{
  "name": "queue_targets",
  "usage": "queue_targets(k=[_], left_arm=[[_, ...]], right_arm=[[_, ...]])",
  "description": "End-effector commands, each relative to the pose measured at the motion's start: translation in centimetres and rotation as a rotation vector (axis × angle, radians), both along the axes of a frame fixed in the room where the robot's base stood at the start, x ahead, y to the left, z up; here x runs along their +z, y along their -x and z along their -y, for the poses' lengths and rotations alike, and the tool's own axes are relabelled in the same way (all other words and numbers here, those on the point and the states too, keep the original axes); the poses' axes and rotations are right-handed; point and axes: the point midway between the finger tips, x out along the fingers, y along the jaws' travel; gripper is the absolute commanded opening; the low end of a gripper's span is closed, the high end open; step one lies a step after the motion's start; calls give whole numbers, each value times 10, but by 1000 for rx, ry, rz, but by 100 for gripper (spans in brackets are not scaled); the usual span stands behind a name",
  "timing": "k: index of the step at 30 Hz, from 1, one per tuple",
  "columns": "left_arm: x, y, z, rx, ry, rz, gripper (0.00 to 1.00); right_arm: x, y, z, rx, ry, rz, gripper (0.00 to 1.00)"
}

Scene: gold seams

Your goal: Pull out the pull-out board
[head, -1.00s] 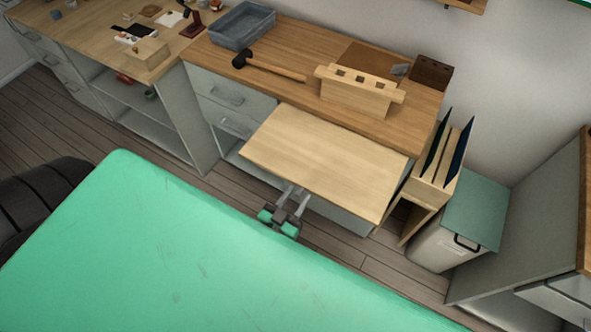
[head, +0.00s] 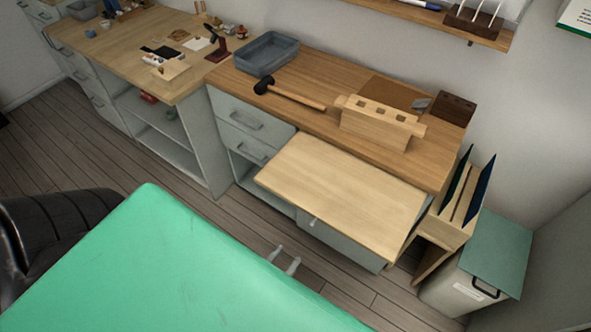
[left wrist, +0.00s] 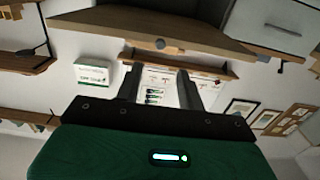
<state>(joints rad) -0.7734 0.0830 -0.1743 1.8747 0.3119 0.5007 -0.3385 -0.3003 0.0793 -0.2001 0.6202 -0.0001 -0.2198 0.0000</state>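The pull-out board (head: 345,185) is a pale wooden panel. It stands well out from under the worktop, level, over the cupboard. A small knob (head: 312,221) shows at the middle of its front edge. In the left wrist view the board (left wrist: 120,22) is seen edge-on at the top, with its round knob (left wrist: 160,44). My left gripper (head: 285,260) is in front of the board, apart from it; only its fingertips show past a green shape. In the left wrist view its two fingers (left wrist: 160,78) are spread with nothing between them. My right gripper is in neither view.
On the worktop (head: 330,75) are a grey bin (head: 266,53), a mallet (head: 288,95) and a slotted wooden block (head: 378,122). A wooden rack (head: 455,215) and a lidded bin (head: 470,280) stand right of the board. Floor shows in front of the cupboards.

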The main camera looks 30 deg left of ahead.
Motion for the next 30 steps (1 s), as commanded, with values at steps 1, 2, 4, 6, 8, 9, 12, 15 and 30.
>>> queue_targets(k=[1, 2, 4, 6, 8, 9, 12, 15, 30], left_arm=[[-2, 8, 0, 0, 0, -2, 39], [-2, 12, -1, 0, 0, -2, 39], [-1, 20, -1, 0, 0, -1, 39], [-1, 25, -1, 0, 0, -1, 39], [0, 28, -1, 0, 0, 1, 39], [0, 29, -1, 0, -1, 2, 39], [1, 31, -1, 0, -1, 2, 39], [1, 31, -1, 0, -1, 2, 39], [-12, 30, 0, -8, -4, -24, 39]], right_arm=[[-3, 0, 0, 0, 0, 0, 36], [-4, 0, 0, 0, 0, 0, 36], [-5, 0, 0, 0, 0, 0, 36], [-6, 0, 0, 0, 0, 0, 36], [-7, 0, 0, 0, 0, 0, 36], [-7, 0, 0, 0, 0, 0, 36], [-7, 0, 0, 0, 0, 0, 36], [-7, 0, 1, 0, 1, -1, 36], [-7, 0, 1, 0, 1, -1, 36]])
